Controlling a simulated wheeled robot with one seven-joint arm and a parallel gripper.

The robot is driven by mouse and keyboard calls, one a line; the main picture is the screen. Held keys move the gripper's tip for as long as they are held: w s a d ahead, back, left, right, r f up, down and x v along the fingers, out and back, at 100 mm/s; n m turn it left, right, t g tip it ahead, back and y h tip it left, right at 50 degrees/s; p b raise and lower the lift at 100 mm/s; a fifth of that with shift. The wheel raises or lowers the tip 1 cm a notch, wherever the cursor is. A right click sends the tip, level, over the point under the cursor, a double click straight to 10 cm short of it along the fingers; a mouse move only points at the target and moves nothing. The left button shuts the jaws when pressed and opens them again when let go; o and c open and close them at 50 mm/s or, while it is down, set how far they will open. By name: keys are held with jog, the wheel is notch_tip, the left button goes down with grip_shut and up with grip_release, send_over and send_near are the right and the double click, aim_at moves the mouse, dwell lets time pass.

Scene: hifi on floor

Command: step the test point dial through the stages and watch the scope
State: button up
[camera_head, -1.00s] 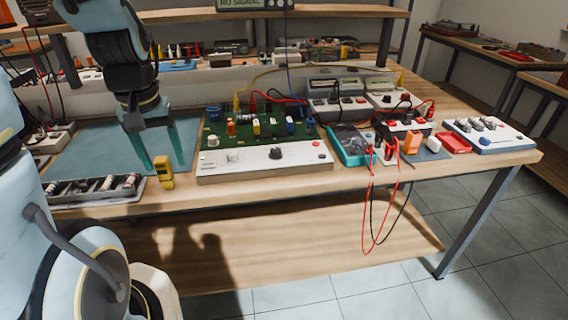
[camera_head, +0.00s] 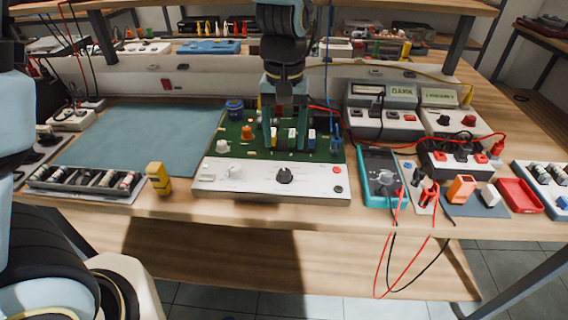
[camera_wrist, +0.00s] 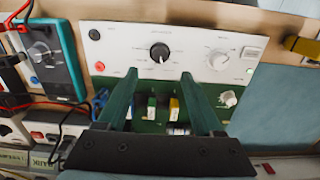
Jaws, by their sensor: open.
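The white front panel (camera_head: 215,187) of the green circuit board (camera_head: 232,133) carries a black pointer dial (camera_head: 285,175) in its middle and a white knob (camera_head: 235,172) to the left. My gripper (camera_head: 284,140) is over the board, behind the panel, with its green fingers apart and empty. In the wrist view the black dial (camera_wrist: 159,52) lies just beyond and between the fingertips of my gripper (camera_wrist: 159,75), with no visible contact. The white knob (camera_wrist: 218,60) is to its right there. The scope screen is out of view now.
A teal multimeter (camera_head: 382,178) with red and black leads lies right of the panel. A yellow block (camera_head: 158,178) and a parts tray (camera_head: 85,180) are to the left. Grey units with small displays (camera_head: 385,108) stand behind right. The blue mat (camera_head: 140,135) is mostly clear.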

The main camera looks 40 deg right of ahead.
aim_at(285, 171)
notch_tip(285, 171, down, 8)
jog(key=shift+f+p, duration=0.25)
jog(key=shift+p, duration=0.35)
jog(key=shift+c, duration=0.4)
grip_shut()
